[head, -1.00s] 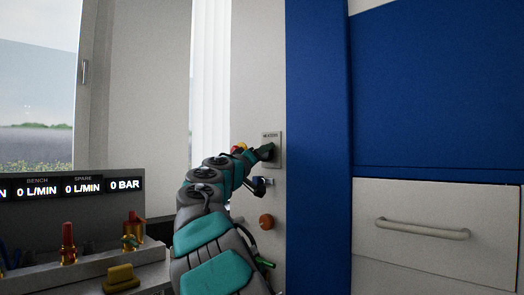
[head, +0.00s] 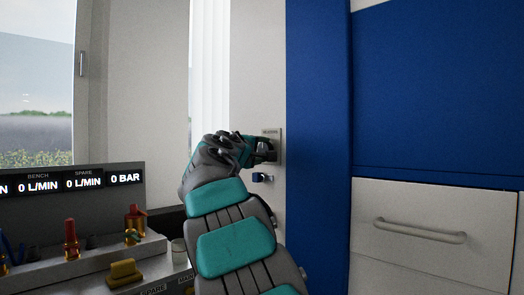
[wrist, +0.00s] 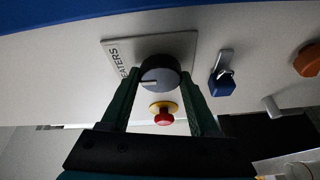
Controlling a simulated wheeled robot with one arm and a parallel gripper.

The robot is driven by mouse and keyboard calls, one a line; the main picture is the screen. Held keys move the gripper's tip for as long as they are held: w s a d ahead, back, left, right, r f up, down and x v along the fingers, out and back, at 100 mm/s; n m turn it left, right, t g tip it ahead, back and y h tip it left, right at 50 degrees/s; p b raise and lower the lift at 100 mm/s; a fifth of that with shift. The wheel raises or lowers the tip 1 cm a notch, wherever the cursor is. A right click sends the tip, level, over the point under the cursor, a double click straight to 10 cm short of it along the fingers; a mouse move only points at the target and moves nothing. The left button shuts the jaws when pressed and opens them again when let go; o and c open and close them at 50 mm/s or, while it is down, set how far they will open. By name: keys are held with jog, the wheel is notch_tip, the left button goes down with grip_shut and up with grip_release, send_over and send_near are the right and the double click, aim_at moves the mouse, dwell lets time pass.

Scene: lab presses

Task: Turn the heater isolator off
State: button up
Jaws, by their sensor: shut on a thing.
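The heater isolator is a dark round knob (wrist: 162,70) with a white pointer line on a pale plate (wrist: 187,45) marked "HEATERS", the first letter hidden. In the wrist view the pointer line lies level across the picture, toward the left. My gripper (wrist: 160,76) has one finger on each side of the knob and is shut on it. In the head view the plate (head: 271,133) is on the narrow pale panel beside the blue column, and my gripper (head: 264,150) covers most of it.
A red push button on a yellow base (wrist: 163,113) sits close to the knob. A bench with colored taps (head: 71,238) stands left of my arm; a drawer handle (head: 421,231) is at right.

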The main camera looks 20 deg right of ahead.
jog(key=shift+f, duration=0.1)
dwell(0.3)
jog(key=o, duration=1.4)
jog(key=shift+c, duration=0.2)
jog(key=b+v, duration=0.1)
jog(key=v, duration=0.6)
jog(key=shift+s+a, duration=0.25)
jog(key=shift+a, duration=0.05)
